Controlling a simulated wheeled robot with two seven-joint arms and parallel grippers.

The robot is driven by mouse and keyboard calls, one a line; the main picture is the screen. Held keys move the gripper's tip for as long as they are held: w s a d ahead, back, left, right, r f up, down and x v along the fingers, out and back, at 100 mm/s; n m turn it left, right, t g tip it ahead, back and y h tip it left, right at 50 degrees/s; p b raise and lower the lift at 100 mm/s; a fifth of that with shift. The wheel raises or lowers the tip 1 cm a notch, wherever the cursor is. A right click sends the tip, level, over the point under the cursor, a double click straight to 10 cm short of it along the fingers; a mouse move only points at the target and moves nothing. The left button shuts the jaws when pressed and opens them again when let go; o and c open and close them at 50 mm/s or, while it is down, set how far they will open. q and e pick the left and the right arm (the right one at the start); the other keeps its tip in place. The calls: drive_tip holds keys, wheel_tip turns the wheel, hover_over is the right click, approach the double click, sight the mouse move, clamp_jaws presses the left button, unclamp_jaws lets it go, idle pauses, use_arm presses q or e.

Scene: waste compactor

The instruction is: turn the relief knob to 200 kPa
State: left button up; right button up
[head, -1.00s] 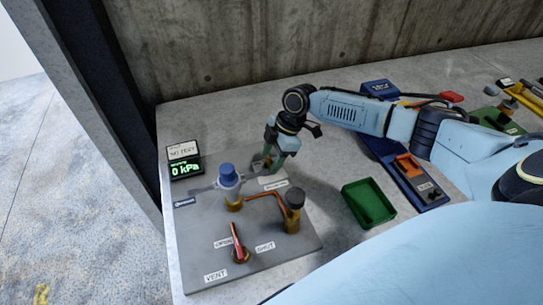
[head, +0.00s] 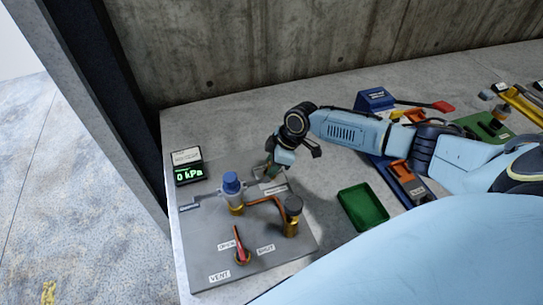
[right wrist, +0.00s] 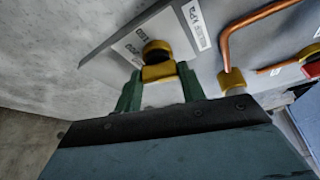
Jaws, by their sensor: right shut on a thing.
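My right gripper (head: 269,172) is at the back edge of the grey panel (head: 225,262). In the right wrist view its green fingers (right wrist: 158,82) are shut on the relief knob, a yellow part with a dark round end (right wrist: 157,71). Printed labels (right wrist: 133,44) lie beside it on the panel; I cannot read the knob's setting. In the head view the gripper and wrist mostly hide the knob. The display (head: 189,174) at the panel's back left reads 0 kPa in green. My left gripper is not in view.
A blue-capped brass fitting (head: 232,184), a copper pipe (head: 262,200), a dark-topped brass fitting (head: 293,214) and a red vent lever (head: 240,243) stand on the panel. A green tray (head: 363,206) lies to the right. A concrete wall (head: 250,50) rises behind.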

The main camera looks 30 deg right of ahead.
drive_tip(key=m+p, duration=0.3)
drive_tip(key=shift+r+t+h+p, duration=0.2)
drive_tip(key=shift+t+h+p, duration=0.1)
drive_tip(key=shift+t, duration=0.1)
drive_tip(key=shift+f+m+t+h+p, duration=0.15)
drive_tip(key=shift+m+t+h+p, duration=0.15)
drive_tip(key=shift+m+p, duration=0.75)
drive_tip(key=o, duration=1)
drive_tip(key=v, duration=1.3)
drive_tip(key=shift+s, duration=0.15)
drive_tip(key=shift+s+a, duration=0.1)
